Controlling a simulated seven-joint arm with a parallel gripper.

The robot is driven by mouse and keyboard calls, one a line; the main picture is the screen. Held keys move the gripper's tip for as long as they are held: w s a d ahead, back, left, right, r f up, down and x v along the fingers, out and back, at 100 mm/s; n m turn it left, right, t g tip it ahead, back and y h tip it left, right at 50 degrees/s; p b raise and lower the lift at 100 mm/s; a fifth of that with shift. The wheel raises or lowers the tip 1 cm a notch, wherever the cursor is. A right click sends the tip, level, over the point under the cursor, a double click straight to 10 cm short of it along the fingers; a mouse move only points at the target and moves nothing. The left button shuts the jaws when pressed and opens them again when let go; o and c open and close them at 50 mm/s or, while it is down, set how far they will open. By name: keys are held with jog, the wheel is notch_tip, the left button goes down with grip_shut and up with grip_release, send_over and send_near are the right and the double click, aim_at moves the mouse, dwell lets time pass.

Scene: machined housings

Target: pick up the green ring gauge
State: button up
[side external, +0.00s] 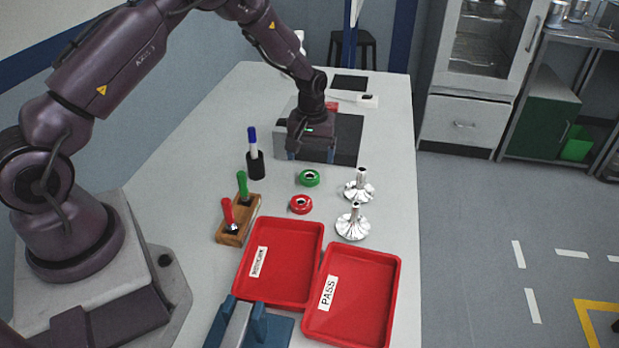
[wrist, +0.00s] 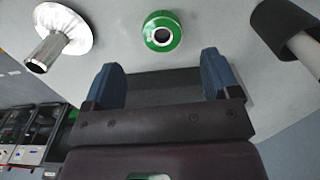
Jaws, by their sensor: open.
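The green ring gauge (side external: 309,177) lies flat on the table, behind a red ring (side external: 300,204). In the wrist view the green ring gauge (wrist: 162,31) is at the top middle, with its bore facing up. My gripper (side external: 312,152) is above the table, on the far side of the green ring gauge and apart from it. In the wrist view my gripper (wrist: 160,75) is open, its two blue fingers spread wide with nothing between them. The ring lies beyond the fingertips, roughly in line with the gap.
Two silver flanged parts (side external: 359,187) (side external: 353,222) stand to the right. A black holder with a blue-topped tool (side external: 254,160) and a wooden block with red and green handles (side external: 238,222) stand left. Red trays (side external: 310,250) (side external: 391,300) lie in front. A grey box (side external: 285,141) is behind my gripper.

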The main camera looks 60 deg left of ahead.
aim_at(310, 172)
jog(key=shift+s+f, duration=0.15)
jog(key=shift+f, duration=2.75)
jog(key=c, duration=1.1)
jog(key=shift+r, duration=0.1)
